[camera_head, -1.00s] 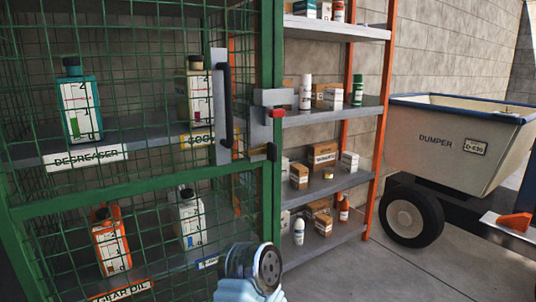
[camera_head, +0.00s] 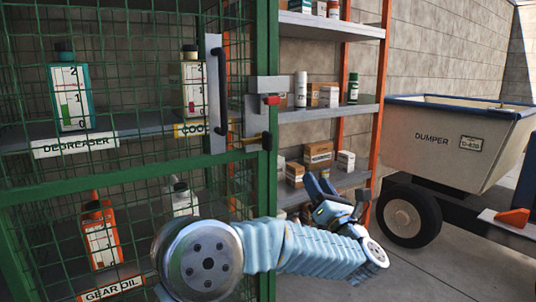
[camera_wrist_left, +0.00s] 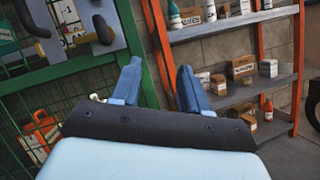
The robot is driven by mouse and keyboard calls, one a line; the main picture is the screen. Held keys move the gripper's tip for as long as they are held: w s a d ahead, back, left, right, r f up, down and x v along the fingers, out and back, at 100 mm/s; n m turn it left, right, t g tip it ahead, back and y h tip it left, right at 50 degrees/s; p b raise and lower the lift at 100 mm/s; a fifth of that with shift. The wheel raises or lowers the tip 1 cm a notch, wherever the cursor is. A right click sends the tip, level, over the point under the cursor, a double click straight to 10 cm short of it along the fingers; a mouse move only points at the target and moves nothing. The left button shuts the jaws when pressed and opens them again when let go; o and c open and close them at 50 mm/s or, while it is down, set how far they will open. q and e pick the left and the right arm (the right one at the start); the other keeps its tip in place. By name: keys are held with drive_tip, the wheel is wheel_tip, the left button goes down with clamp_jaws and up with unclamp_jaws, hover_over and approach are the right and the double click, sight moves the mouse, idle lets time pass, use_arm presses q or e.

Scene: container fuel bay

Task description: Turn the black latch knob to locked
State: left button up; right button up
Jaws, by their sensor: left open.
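The black latch knob (camera_head: 266,141) sits at the end of a yellow piece on the green cage door's latch side, below a grey bracket with a red tip. It also shows at the upper left of the left wrist view (camera_wrist_left: 103,31). My left gripper (camera_head: 320,184) is open and empty, to the right of and below the knob, apart from it. In the left wrist view its two blue fingers (camera_wrist_left: 160,84) stand apart, pointing toward the gap between cage and shelves. My right gripper is out of view.
The green mesh cage (camera_head: 120,178) holds several bottles and has a black vertical handle (camera_head: 221,90). An open shelf rack (camera_head: 330,113) with boxes and cans stands behind my gripper. A dumper (camera_head: 455,140) is at the right.

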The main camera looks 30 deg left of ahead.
sight(271, 137)
use_arm(q)
drive_tip(key=s+a+r+n+g+y, duration=0.3)
drive_tip(key=s+r+n+g, duration=0.3)
drive_tip(key=n, duration=0.3)
drive_tip(key=p+x, duration=0.1)
drive_tip(key=x, duration=0.3)
drive_tip(key=p+x, duration=0.1)
drive_tip(key=x, duration=0.3)
drive_tip(key=p+x, duration=0.1)
drive_tip(key=x, duration=0.3)
drive_tip(key=shift+w+d+r, duration=0.1)
drive_tip(key=shift+w+r, duration=0.3)
drive_tip(key=shift+w, duration=0.05)
drive_tip(key=shift+w+a+r+y, duration=0.1)
drive_tip(key=shift+w+a+y, duration=0.1)
drive_tip(key=shift+a+y, duration=0.15)
drive_tip(key=shift+c, duration=0.2)
drive_tip(key=shift+m+t, duration=0.3)
drive_tip(key=shift+t, duration=0.1)
clamp_jaws()
